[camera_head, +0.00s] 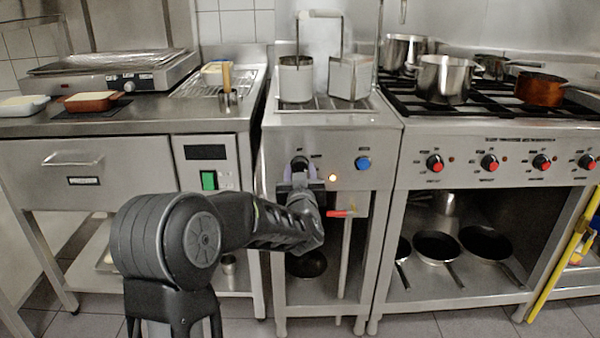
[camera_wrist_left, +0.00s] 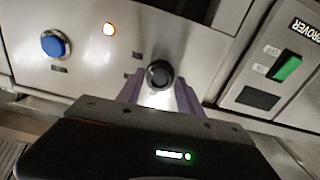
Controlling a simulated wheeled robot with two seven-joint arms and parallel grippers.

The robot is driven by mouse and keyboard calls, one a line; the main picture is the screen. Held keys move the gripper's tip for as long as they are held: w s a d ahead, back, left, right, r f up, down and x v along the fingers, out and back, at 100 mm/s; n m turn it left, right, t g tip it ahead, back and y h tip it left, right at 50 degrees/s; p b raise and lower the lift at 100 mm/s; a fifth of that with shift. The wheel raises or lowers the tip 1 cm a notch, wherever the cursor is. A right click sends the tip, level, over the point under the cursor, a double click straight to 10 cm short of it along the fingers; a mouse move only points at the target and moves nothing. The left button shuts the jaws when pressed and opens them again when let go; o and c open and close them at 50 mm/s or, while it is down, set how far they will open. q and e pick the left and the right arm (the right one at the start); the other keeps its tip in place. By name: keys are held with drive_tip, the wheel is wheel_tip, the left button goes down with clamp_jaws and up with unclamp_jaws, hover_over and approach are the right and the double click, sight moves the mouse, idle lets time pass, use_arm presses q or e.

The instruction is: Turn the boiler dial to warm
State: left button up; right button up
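The boiler dial (camera_head: 299,162) is a round black knob on the steel front panel of the middle unit. It also shows in the left wrist view (camera_wrist_left: 159,74), with small unreadable labels around it. My left gripper (camera_head: 300,174) is right in front of the dial. In the left wrist view the purple-grey fingers of my left gripper (camera_wrist_left: 158,84) stand apart, one on each side of the dial, with a gap showing around the knob. I cannot tell whether either finger touches it. The dial's exact setting is too small to read. My right gripper is not in view.
A lit amber lamp (camera_head: 333,177) and a blue button (camera_head: 362,163) sit right of the dial. A red-handled tap (camera_head: 341,213) sticks out below. A unit with a green switch (camera_head: 208,180) stands left; a stove with red-capped knobs (camera_head: 435,163) stands right.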

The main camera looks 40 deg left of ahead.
use_arm(q)
clamp_jaws()
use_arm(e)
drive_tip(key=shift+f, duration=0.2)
use_arm(q)
drive_tip(key=n+b, duration=0.4)
drive_tip(key=shift+f, duration=0.25)
drive_tip(key=n+b, duration=0.4)
drive_tip(key=n, duration=0.1)
drive_tip(key=shift+n, duration=0.3)
drive_tip(key=shift+r+n+b, duration=0.2)
drive_tip(key=shift+n+b, duration=0.75)
drive_tip(key=shift+n, duration=0.15)
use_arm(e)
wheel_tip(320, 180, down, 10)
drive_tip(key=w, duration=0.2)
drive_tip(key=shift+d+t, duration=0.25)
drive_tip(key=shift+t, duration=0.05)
